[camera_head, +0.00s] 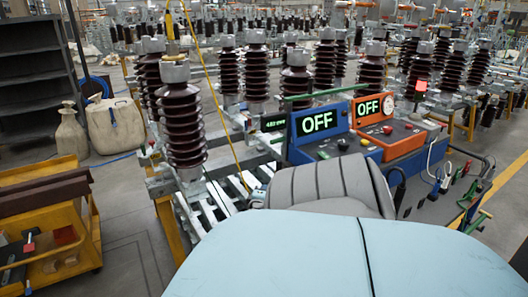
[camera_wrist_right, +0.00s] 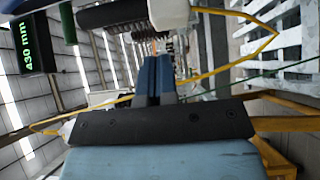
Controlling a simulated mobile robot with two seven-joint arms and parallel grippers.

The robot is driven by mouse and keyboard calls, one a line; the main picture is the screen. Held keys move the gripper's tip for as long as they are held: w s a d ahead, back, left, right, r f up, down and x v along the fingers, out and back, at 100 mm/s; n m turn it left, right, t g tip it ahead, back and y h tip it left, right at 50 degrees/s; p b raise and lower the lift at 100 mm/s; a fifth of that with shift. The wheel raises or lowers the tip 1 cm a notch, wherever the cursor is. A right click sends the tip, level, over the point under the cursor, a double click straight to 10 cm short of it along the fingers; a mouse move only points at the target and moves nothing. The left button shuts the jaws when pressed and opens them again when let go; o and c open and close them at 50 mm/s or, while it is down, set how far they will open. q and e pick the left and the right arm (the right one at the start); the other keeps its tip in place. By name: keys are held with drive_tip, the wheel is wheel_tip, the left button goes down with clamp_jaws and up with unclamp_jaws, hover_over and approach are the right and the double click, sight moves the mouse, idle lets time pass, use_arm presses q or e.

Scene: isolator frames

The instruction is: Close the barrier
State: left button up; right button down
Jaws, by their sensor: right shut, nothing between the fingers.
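I cannot tell for sure which part is the barrier. A thin green bar (camera_head: 325,92) runs across the top of the blue console (camera_head: 310,145) in the head view. A green line (camera_wrist_right: 250,80) also crosses the right side of the right wrist view. My right gripper (camera_wrist_right: 156,62) has its two blue fingers together, with nothing seen between them. A yellow cord (camera_wrist_right: 225,71) passes close to these fingers; I cannot tell whether it touches them. In the head view the right fingers are not clear. My left gripper is not in view.
An orange console (camera_head: 390,135) adjoins the blue one; both displays read OFF. Brown ribbed insulators (camera_head: 182,125) stand on metal frames to the left and behind. A yellow cart (camera_head: 70,240) stands at the left. A grey ribbed shape (camera_head: 325,185) fills the near middle. Floor shows beside the cart.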

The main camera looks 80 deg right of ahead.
drive_tip(key=w+a, duration=0.1)
drive_tip(key=a, duration=0.9)
drive_tip(key=shift+b, duration=0.45)
drive_tip(key=w+a+f+n+t+y+p, duration=0.1)
drive_tip(key=w+a+f+t+y+p, duration=0.25)
drive_tip(key=a, duration=0.55)
drive_tip(key=w+a+f+n+t+y+p, duration=0.1)
drive_tip(key=w+a+n+t+y, duration=0.2)
drive_tip(key=w+a, duration=0.45)
drive_tip(key=w+a+f+t+y+p, duration=0.25)
drive_tip(key=a+t+y, duration=0.2)
drive_tip(key=a, duration=0.65)
drive_tip(key=s+a+r+y+p, duration=0.1)
drive_tip(key=a+y, duration=0.2)
drive_tip(key=a, duration=0.6)
drive_tip(key=s+a+r+y+p, duration=0.1)
drive_tip(key=a+r+y+p, duration=0.1)
drive_tip(key=a, duration=0.8)
drive_tip(key=a+r+t+y+p, duration=0.1)
drive_tip(key=a+y, duration=0.4)
drive_tip(key=a, duration=0.5)
drive_tip(key=shift+s+r, duration=0.4)
drive_tip(key=shift+r, duration=0.25)
